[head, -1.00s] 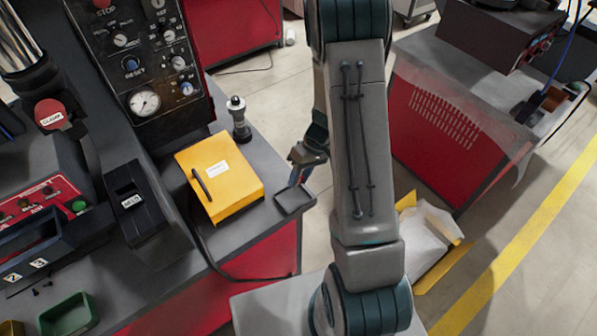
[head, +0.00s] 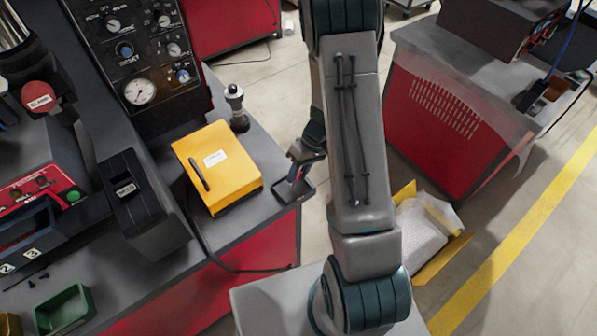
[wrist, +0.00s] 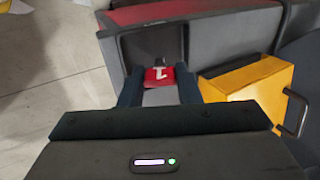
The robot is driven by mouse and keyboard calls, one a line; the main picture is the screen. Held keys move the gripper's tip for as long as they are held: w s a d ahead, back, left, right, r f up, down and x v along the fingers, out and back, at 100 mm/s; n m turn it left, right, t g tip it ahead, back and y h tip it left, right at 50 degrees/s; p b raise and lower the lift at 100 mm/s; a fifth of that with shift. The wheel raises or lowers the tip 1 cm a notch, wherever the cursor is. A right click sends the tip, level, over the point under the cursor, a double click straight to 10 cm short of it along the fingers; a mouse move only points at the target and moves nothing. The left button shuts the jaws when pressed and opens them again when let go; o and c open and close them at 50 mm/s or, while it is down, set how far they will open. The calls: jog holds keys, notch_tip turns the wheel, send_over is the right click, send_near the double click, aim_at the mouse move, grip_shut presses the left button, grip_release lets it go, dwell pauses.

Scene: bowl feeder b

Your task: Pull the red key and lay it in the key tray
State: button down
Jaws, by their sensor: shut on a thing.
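The red key (wrist: 156,74), with a white mark on it, is between my gripper's fingers in the wrist view. My gripper (wrist: 159,88) is shut on it. In the head view my gripper (head: 296,174) points down over the small dark key tray (head: 284,197) at the corner of the bench; a bit of red shows at its fingers. The tray's dark wall (wrist: 117,52) also shows around and beyond the key in the wrist view. The key's lower end is hidden, and I cannot tell whether it touches the tray floor.
A yellow box (head: 228,178) with a black handle stands left of the tray. A dark cylindrical fitting (head: 238,112) stands behind it. A black labelled unit (head: 140,205) and a green bin (head: 64,310) are further left. Open floor lies beyond the bench corner.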

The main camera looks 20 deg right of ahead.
jog(key=shift+f+b, duration=0.5)
jog(key=c, duration=1)
grip_release()
jog(key=shift+d+r, duration=0.1)
jog(key=shift+w+d+r, duration=0.1)
jog(key=shift+w+r, duration=0.05)
jog(key=shift+r, duration=0.1)
jog(key=b+v, duration=0.1)
jog(key=v, duration=1.2)
jog(key=shift+b, duration=0.4)
